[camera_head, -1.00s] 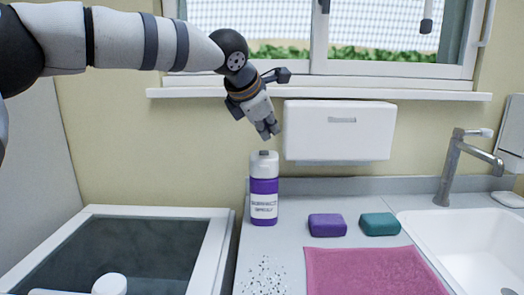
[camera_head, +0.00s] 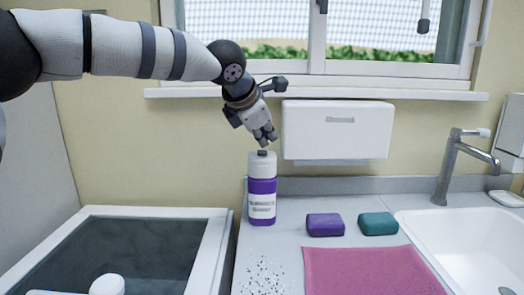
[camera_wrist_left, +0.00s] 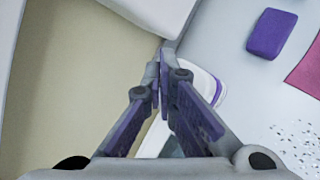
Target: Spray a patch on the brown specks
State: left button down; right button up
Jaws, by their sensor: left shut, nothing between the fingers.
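A spray bottle (camera_head: 262,188) with a white top, a purple body and a white label stands upright at the left end of the counter. It also shows in the left wrist view (camera_wrist_left: 208,85), partly hidden behind the fingers. My left gripper (camera_head: 266,141) is shut and empty, its fingertips just above the bottle's dark top button; I cannot tell if they touch. Its fingers show in the left wrist view (camera_wrist_left: 163,80). Dark specks (camera_head: 264,277) lie on the counter in front of the bottle. They also show in the left wrist view (camera_wrist_left: 297,143). My right gripper is not in view.
A purple block (camera_head: 325,225) and a teal block (camera_head: 378,224) lie right of the bottle. A pink cloth (camera_head: 370,271) lies in front of them. A sink (camera_head: 470,248) with a tap (camera_head: 450,170) is at right. A white dispenser (camera_head: 336,130) hangs on the wall behind.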

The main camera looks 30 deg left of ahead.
aim_at(265, 152)
pick_arm(q)
jog(key=shift+f, duration=0.1)
dwell(0.5)
jog(key=shift+f, duration=0.5)
dwell(0.3)
jog(key=shift+r, duration=0.55)
notch_tip(265, 152, up, 6)
jog(key=shift+f, duration=0.1)
dwell(0.8)
